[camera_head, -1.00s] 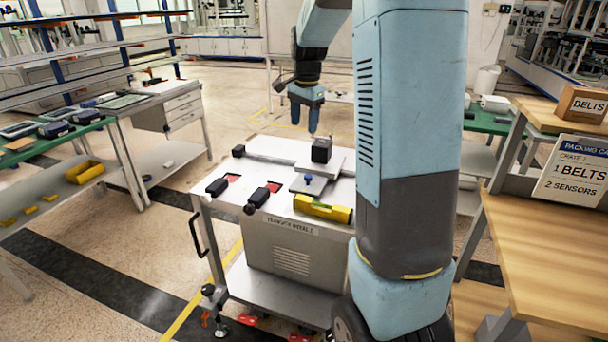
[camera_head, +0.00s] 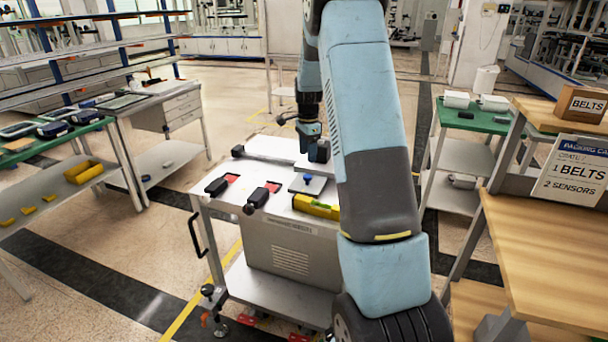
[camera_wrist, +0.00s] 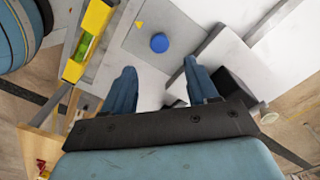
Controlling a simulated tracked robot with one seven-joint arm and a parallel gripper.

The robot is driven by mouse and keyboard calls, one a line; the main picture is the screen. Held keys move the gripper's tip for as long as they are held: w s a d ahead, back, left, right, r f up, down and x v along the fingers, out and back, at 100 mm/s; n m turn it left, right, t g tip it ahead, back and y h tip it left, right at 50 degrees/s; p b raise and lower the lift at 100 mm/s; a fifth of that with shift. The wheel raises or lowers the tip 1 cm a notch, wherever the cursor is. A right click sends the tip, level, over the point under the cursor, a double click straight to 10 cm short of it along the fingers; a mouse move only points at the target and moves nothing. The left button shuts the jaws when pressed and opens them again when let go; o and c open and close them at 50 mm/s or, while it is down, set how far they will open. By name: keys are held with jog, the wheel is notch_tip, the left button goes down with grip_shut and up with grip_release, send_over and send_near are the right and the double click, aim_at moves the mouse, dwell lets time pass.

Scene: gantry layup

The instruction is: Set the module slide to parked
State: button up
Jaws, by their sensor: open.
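The cart (camera_head: 275,212) has a white top carrying raised white plates (camera_head: 270,150) and a grey plate with a blue knob (camera_head: 307,179). In the wrist view the blue knob (camera_wrist: 159,42) stands on the grey plate (camera_wrist: 178,22), with a small yellow triangle beside it. A black block (camera_head: 323,151) stands on the white plate; it shows partly in the wrist view (camera_wrist: 236,88), behind the right finger. I cannot tell which part is the module slide. My gripper (camera_wrist: 161,86) is open and empty above the cart top, beside the black block; contact is unclear.
A yellow level (camera_head: 317,206) lies on the cart's front edge. Two black handles with red patches (camera_head: 217,185) (camera_head: 262,194) sit at the left front. A wooden packing bench (camera_head: 550,250) stands right; green tables flank both sides. Open floor lies left of the cart.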

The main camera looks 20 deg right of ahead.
aim_at(307, 176)
notch_tip(307, 176, down, 9)
jog(key=shift+r, duration=0.1)
dwell(0.3)
jog(key=shift+c, duration=0.3)
